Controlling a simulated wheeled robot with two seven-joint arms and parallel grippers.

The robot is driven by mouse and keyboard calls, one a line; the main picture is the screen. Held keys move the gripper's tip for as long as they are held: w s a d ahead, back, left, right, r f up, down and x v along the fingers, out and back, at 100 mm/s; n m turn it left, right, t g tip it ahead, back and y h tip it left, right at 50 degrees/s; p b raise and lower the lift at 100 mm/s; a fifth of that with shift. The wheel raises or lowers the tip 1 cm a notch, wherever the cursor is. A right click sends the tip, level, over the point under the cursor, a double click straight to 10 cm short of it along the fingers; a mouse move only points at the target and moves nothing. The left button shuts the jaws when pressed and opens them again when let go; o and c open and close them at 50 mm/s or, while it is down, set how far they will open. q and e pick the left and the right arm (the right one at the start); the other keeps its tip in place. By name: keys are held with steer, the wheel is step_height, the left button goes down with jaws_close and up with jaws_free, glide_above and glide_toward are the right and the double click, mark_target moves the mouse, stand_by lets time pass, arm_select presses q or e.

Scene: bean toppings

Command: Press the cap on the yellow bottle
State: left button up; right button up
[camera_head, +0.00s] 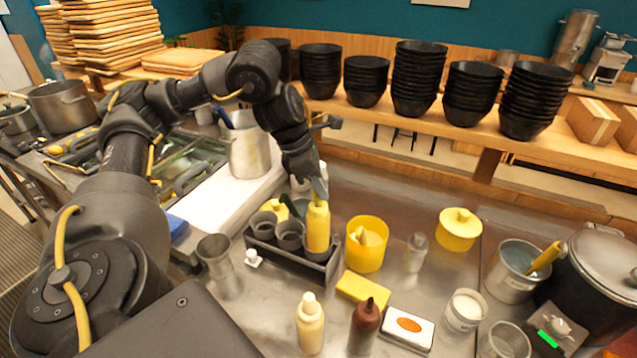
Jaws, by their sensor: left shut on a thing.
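The yellow bottle (318,228) stands upright in a compartment of a black caddy (262,252) on the steel counter. My left gripper (318,190) reaches down from above and is shut at the very top of this bottle, on what looks to be its cap. The fingers hide most of the cap, so I cannot tell whether it is fully seated. My right gripper does not show.
Right of the caddy stand a yellow tub (366,256) and a lidded yellow pot (458,229). In front are a cream bottle (310,328), a brown bottle (364,328) and a yellow sponge (363,290). A metal pitcher (248,150) stands behind the caddy.

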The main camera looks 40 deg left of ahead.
arm_select(q)
steer(key=shift+f, duration=0.4)
steer(key=shift+f, duration=0.2)
stand_by(0.3)
steer(key=o, duration=0.8)
steer(key=shift+c, duration=0.2)
steer(key=shift+o, duration=0.3)
steer(key=o, duration=0.4)
steer(key=shift+r, duration=0.1)
step_height(320, 180, up, 6)
steer(key=p, duration=0.7)
steer(key=shift+r, duration=0.2)
